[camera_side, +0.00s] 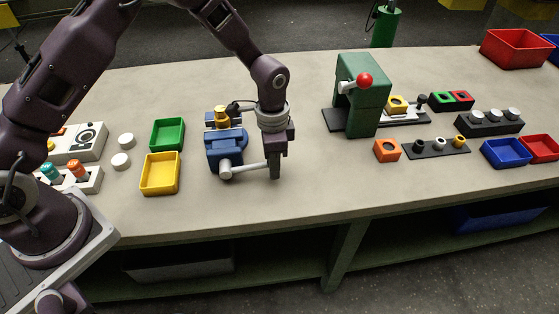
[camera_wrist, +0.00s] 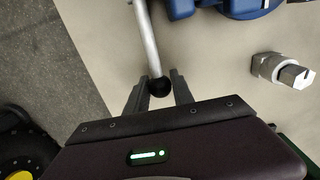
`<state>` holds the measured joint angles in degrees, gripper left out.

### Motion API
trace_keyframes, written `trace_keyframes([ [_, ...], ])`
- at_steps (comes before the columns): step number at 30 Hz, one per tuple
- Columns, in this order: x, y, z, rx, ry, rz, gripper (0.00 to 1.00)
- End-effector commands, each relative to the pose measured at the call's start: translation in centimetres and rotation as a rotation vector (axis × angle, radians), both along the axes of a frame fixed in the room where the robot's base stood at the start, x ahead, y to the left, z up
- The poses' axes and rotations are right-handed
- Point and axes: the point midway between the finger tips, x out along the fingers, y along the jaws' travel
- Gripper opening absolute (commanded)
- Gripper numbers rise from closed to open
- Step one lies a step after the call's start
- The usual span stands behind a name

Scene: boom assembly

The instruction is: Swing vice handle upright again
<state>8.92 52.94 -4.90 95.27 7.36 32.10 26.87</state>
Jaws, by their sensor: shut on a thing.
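The blue vice (camera_side: 226,148) stands on the bench left of my gripper, with a brass-coloured piece (camera_side: 221,117) at its top. Its grey handle (camera_side: 248,170) lies about level, reaching right from the vice's front hub to my gripper (camera_side: 275,170). In the wrist view the handle (camera_wrist: 147,40) runs down from the top to a black ball end (camera_wrist: 159,86) between the fingers. My gripper (camera_wrist: 158,92) is shut on this end of the handle. Part of the blue vice (camera_wrist: 250,8) shows at the top; the rest is out of that view.
A grey metal piece with a hex end (camera_wrist: 283,70) is right of the handle in the wrist view. Green (camera_side: 167,134) and yellow (camera_side: 160,174) trays stand left of the vice. A green press (camera_side: 362,95) stands to the right, with clear bench between.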

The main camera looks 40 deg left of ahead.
Motion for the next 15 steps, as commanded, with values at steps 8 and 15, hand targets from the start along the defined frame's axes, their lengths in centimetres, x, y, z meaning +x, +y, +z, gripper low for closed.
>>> trace_keyframes([
  [8, -0.2, 0.3, 1.5, 0.001, -0.001, 0.001, 0.08],
  [15, -0.4, 0.5, 2.6, 0.001, 0.001, 0.000, 0.08],
])
